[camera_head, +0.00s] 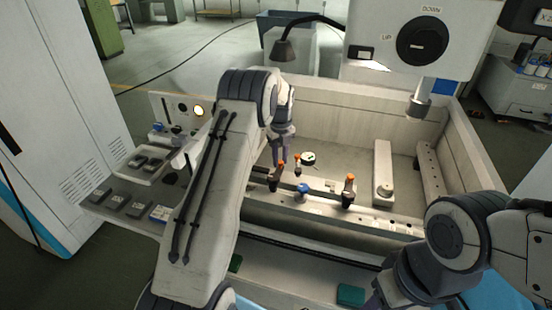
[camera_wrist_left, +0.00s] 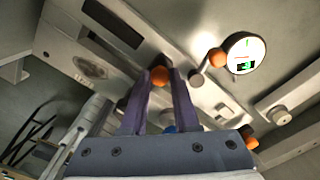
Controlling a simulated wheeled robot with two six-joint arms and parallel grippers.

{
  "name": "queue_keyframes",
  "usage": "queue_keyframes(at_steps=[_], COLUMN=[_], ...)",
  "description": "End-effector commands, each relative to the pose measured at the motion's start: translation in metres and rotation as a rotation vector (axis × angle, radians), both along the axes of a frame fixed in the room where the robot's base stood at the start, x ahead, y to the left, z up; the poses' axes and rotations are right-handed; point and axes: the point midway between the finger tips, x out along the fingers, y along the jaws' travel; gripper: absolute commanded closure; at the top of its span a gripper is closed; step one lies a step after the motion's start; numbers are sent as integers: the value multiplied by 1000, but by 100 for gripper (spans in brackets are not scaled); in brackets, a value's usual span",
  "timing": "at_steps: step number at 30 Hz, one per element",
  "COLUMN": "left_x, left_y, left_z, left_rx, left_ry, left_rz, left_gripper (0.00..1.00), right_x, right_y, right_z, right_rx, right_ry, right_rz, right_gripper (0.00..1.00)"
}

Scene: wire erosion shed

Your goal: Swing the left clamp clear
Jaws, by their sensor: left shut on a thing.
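The left clamp (camera_head: 273,183) is a dark clamp on the rail inside the machine tank, with an orange knob. In the wrist view the orange knob (camera_wrist_left: 158,76) sits between the two purple-grey fingers of my left gripper (camera_wrist_left: 160,80), which is shut on it. In the head view my left gripper (camera_head: 281,157) reaches down to that knob, its upper part partly behind my forearm. A second clamp (camera_head: 349,188) with an orange knob stands upright further right on the rail. My right gripper is not visible; only arm links show at the lower right.
A round dial (camera_head: 308,158) and a small orange-knobbed lever (camera_head: 297,160) are close to my left gripper. A blue knob (camera_head: 303,189) sits between the clamps. The machine head (camera_head: 425,40) hangs above right. Tank walls (camera_head: 340,105) enclose the area.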

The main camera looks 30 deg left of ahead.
Motion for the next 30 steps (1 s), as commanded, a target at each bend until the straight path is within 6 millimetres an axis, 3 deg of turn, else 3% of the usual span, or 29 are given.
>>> queue_keyframes(at_steps=[10,11,12,13,23,26,30], left_x=[2,2,2,2,1,1,2], left_y=[-2,-2,-2,-2,0,0,0], left_z=[1,1,1,1,2,10,34], left_rx=[-1,-1,-1,0,0,0,1], left_ry=[-6,-6,-6,-5,-3,-5,-10], left_rz=[-5,-5,-5,-5,-2,-2,-2], left_gripper=[100,60,44,41,41,41,41], right_x=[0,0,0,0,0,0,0], right_y=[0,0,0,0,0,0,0], right_z=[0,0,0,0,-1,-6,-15], right_rx=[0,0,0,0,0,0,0], right_ry=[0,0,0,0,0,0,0], right_rz=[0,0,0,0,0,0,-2], right_gripper=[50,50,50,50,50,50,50])
